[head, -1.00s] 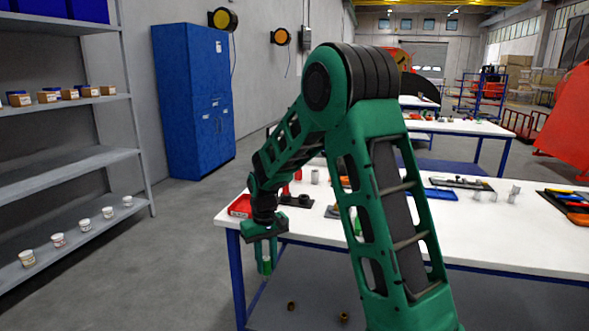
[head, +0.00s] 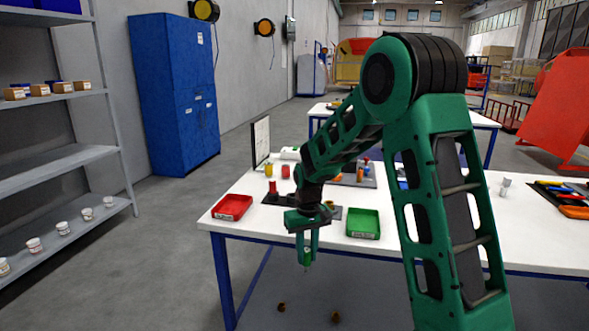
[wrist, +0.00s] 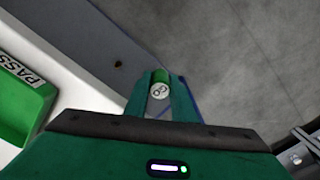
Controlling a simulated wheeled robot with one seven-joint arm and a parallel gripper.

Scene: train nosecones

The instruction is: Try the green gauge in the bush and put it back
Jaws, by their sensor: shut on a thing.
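My gripper (head: 307,264) hangs just in front of the table's near edge, fingers pointing down. It is shut on the green gauge (wrist: 160,76), whose pale round end marked "GO" shows between the fingers in the wrist view. In the head view the gauge (head: 307,256) shows as a small green piece between the fingers. On the white table (head: 420,225), a dark mat (head: 275,198) with small parts is partly hidden behind my arm. I cannot make out for sure which part is the bush.
A red tray (head: 232,207) stands at the table's near left corner. A green tray (head: 363,223) stands right of my gripper; its "PASS" label shows in the wrist view (wrist: 22,72). Two small brownish rings (head: 281,307) lie below the tabletop. Open floor lies left, before the shelves (head: 60,160).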

